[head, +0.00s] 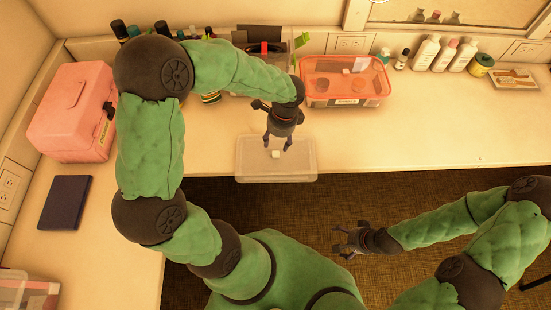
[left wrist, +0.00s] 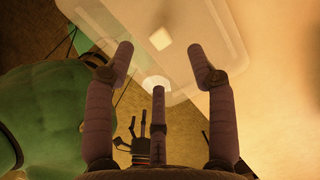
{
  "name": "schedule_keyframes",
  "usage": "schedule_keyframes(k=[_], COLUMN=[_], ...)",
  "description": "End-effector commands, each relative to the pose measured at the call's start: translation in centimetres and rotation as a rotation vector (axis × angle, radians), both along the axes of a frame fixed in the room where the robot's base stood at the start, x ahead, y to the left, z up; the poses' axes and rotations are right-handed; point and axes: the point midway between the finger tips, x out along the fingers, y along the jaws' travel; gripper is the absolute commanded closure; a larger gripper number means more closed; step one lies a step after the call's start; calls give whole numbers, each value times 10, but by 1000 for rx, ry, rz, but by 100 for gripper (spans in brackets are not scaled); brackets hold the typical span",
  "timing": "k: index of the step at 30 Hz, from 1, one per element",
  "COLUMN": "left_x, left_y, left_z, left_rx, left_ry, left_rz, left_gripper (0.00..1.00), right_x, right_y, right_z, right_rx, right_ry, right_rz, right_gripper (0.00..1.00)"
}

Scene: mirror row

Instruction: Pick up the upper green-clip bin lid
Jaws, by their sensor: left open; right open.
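A clear, flat, tray-like lid (head: 250,172) with a small white block (head: 276,154) at its middle lies at the counter's front edge, partly over the edge. I cannot tell a green clip on it. My left gripper (head: 278,143) is open and empty just above the lid, pointing down at its white block. The left wrist view shows the lid (left wrist: 205,25) and white block (left wrist: 160,38) beyond the spread fingers (left wrist: 165,75). My right gripper (head: 340,242) is open and empty, out over the floor in front of the counter.
A clear bin with a red-orange rim (head: 343,101) stands behind and right of the lid. A dark bin with red and green parts (head: 300,41) is partly hidden behind my left arm. A pink case (head: 72,110) and dark book (head: 64,202) are left.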

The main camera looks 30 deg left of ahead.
Motion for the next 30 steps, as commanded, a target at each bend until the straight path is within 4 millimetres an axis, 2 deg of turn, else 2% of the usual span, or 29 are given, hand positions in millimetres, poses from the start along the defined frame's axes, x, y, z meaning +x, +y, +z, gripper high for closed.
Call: schedule_keyframes(k=[1, 3, 11, 19, 27, 28, 30], left_x=[-1, -1, -2, -3, -3, -3, -3], left_y=[1, 2, 1, 0, 1, 1, 1], left_z=[-12, -21, -37, -75, -79, -78, -78], left_rx=[0, -1, -1, -2, -2, -2, -2], left_ry=[3, 3, 1, 1, 0, 0, 0], left_rz=[1, 2, 0, 1, 2, 2, 2], left_gripper=[44, 44, 44, 44, 44, 47, 66], right_x=[0, 0, 0, 0, 0, 0, 0], right_y=[0, 0, 0, 0, 0, 0, 0], right_z=[-5, -8, -15, -33, -33, -33, -33], right_rx=[0, 0, 0, 0, 0, 0, 0], right_ry=[0, 0, 1, 1, 1, 1, 1], right_rz=[0, 0, 0, 0, 0, 0, 0], right_gripper=[8, 8, 8, 8, 8, 8, 8])
